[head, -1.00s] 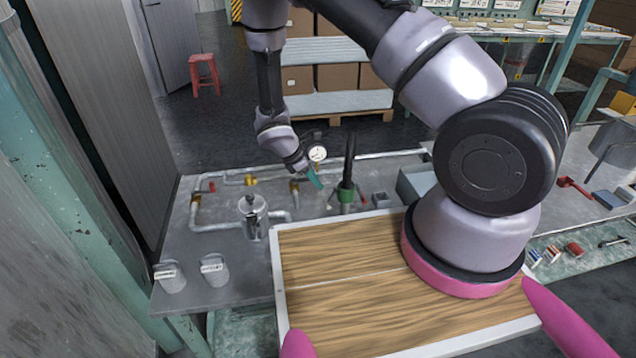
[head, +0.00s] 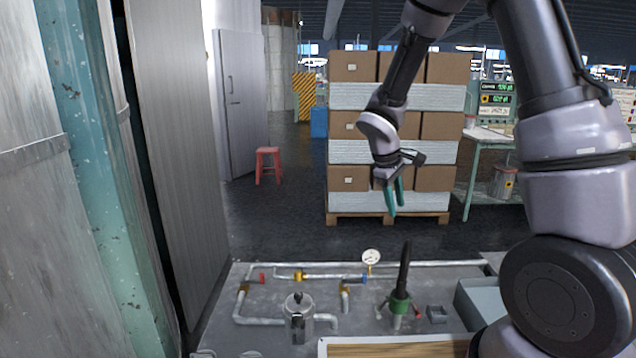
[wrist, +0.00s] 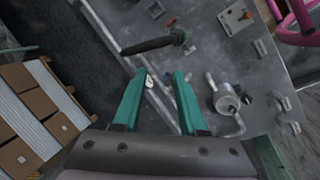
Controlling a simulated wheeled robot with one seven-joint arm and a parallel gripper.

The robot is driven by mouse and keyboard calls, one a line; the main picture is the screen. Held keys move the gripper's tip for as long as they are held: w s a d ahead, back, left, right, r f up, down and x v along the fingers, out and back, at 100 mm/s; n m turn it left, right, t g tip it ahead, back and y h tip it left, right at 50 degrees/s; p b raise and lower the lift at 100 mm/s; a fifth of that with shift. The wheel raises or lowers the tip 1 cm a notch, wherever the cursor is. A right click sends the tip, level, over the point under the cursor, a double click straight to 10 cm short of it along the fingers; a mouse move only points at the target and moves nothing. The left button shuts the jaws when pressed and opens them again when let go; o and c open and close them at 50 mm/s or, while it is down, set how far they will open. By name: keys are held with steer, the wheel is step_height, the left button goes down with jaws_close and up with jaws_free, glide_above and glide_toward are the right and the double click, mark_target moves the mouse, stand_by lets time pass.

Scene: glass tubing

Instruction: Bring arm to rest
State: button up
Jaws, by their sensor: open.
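My arm rises on the right of the head view and bends over toward the middle. My gripper (head: 393,198) hangs from it with teal fingers pointing down, in front of the stacked boxes and above the far side of the metal bench (head: 262,305). In the wrist view the two teal fingers (wrist: 160,92) stand apart with nothing between them, so my gripper is open and empty. It is clear of the bench and the pipework. The near part of the bench is cut off in the head view.
The bench carries pipes, a pressure gauge (head: 371,257), a metal pot (head: 298,308) and a black upright handle on a green base (head: 400,303). Stacked boxes on a pallet (head: 388,217) stand behind. A red stool (head: 268,165) is at left. Grey cabinets line the left side.

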steer(key=s+d+r+m+t+y, duration=0.15)
steer(key=s+r+m, duration=0.25)
steer(key=r, duration=0.4)
steer(key=s+d+r+m+y, duration=0.1)
steer(key=s+d+r+m, duration=0.2)
steer(key=s+r, duration=0.35)
steer(key=s+r+m+t+y, duration=0.2)
steer(key=s+r+m, duration=0.4)
steer(key=s+r, duration=0.4)
steer(key=shift+s+r+t+y, duration=0.25)
steer(key=shift+t+y, duration=0.1)
steer(key=shift+t, duration=0.5)
